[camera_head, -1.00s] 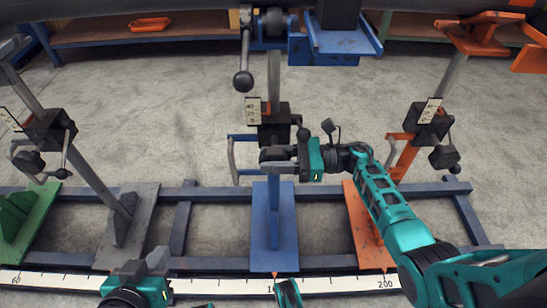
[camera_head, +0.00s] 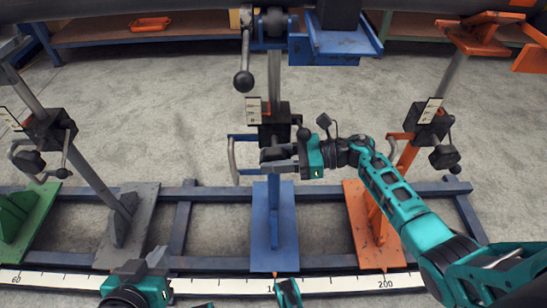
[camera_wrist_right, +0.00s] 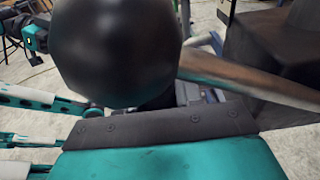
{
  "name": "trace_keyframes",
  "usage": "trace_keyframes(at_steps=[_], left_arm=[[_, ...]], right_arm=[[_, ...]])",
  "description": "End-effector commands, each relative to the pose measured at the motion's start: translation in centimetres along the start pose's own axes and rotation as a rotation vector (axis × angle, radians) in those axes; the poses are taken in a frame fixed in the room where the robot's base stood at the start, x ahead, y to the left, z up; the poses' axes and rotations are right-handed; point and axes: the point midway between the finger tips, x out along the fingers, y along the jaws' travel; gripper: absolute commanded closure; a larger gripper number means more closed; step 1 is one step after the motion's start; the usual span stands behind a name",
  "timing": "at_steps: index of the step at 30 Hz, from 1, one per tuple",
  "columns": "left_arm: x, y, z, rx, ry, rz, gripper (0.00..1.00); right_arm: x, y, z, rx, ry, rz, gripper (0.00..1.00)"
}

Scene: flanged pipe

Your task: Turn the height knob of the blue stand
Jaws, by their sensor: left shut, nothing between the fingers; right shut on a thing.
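The blue stand (camera_head: 266,238) stands upright at the centre of the head view. Its black height housing (camera_head: 274,122) sits on the post beside a small white scale plate (camera_head: 253,111). The black ball of its height knob (camera_head: 303,134) shows just above my right gripper (camera_head: 278,155). The gripper is at the front of the housing, shut on the height knob; its fingers partly hide it. The right wrist view shows a black ball (camera_wrist_right: 115,45) close up, with a metal rod (camera_wrist_right: 245,78). My left gripper (camera_head: 138,270) is shut and empty low at the left, partly cut off.
A grey stand (camera_head: 125,225) is at the left and an orange stand (camera_head: 372,235) at the right. A dark pipe (camera_head: 180,10) runs across the top. A long lever (camera_head: 244,80) hangs above the housing. A ruler strip (camera_head: 220,285) lies along the front rail.

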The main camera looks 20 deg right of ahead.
Motion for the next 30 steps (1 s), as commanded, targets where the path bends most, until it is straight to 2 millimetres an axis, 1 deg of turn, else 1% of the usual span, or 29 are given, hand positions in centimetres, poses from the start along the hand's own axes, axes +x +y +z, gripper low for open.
trace_keyframes(at_steps=[2, 3, 9, 16, 20, 23, 30], left_arm=[[0.0, 0.0, 0.0, 0.000, 0.000, 0.000, 1.00], [0.0, 0.0, 0.0, 0.000, 0.000, 0.000, 1.00], [0.0, 0.0, 0.0, 0.000, 0.000, 0.000, 1.00], [0.0, 0.0, 0.0, 0.000, 0.000, 0.000, 1.00], [-0.1, 0.0, -0.1, 0.000, 0.000, 0.000, 1.00], [-0.1, 0.0, -0.2, 0.000, 0.001, 0.000, 1.00], [-0.2, 0.0, -0.3, 0.000, 0.003, -0.002, 1.00]], right_arm=[[-0.1, 0.0, 0.0, 0.000, -0.001, -0.001, 0.96], [-0.1, 0.0, 0.0, 0.000, -0.002, -0.001, 0.63], [0.0, 0.0, 0.0, 0.000, -0.002, -0.001, 0.45], [-0.1, 0.0, 0.0, 0.001, -0.002, -0.001, 0.45], [-1.1, 0.0, 0.0, 0.001, 0.000, -0.002, 0.45], [-2.8, -0.1, 0.0, 0.000, 0.002, -0.003, 0.45], [-8.2, 0.0, 0.0, 0.001, 0.003, -0.003, 0.45]])
